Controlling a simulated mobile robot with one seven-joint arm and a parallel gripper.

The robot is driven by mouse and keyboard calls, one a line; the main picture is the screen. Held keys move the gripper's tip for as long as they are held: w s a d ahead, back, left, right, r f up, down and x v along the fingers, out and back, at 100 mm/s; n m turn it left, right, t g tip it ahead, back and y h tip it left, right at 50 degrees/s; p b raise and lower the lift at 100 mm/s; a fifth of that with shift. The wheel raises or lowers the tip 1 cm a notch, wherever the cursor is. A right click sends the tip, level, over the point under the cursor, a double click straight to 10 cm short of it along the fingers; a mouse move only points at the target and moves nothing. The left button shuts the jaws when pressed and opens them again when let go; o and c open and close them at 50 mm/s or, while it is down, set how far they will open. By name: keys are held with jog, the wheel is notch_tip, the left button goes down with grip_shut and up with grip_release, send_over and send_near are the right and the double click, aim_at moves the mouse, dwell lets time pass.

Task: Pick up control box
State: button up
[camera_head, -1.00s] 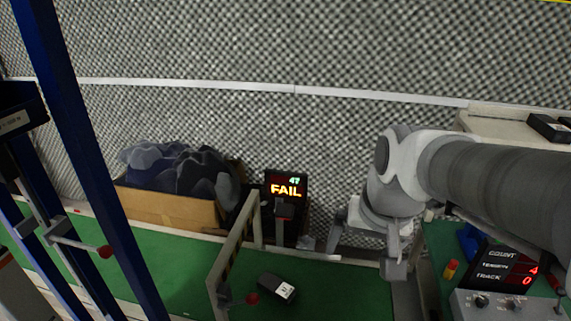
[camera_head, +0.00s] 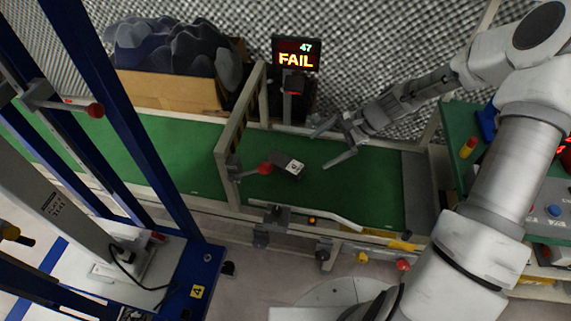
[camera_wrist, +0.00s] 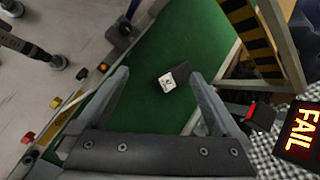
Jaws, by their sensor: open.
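The control box (camera_head: 289,164), a small black box with a white label on one end, lies on the green conveyor belt beside the gate frame. It also shows in the wrist view (camera_wrist: 174,78), ahead of and between my two fingers. My gripper (camera_head: 333,146) is open and empty, to the right of the box and apart from it. In the wrist view my gripper (camera_wrist: 158,92) has its fingers spread wide with green belt between them.
A striped gate frame (camera_head: 240,135) with a red knob stands over the belt just left of the box. A FAIL display (camera_head: 296,54) and a cardboard box (camera_head: 170,90) of dark cloth stand behind. Blue posts (camera_head: 110,150) rise at left. The belt right of the box is clear.

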jog(key=w+f+m+t+y+b, duration=0.35)
jog(key=f+m, duration=0.25)
jog(key=f, duration=0.6)
jog(key=m+t+b, duration=0.3)
jog(key=m, duration=0.3)
send_near(286, 163)
jog(key=shift+m+y, duration=0.25)
jog(key=shift+m, duration=0.05)
jog(key=b+x, duration=0.2)
jog(key=x, duration=0.1)
jog(key=b+x, duration=0.1)
jog(key=x, duration=0.1)
jog(key=shift+w+d+f, duration=0.1)
jog(key=shift+w+f, duration=0.1)
jog(key=shift+w, duration=0.2)
jog(key=b+x, duration=0.1)
jog(key=x, duration=0.1)
jog(key=b+x, duration=0.2)
jog(key=x, duration=0.1)
jog(key=shift+s+f, duration=0.25)
jog(key=shift+w, duration=0.1)
jog(key=c, duration=1.5)
jog(key=shift+r, duration=0.2)
grip_shut()
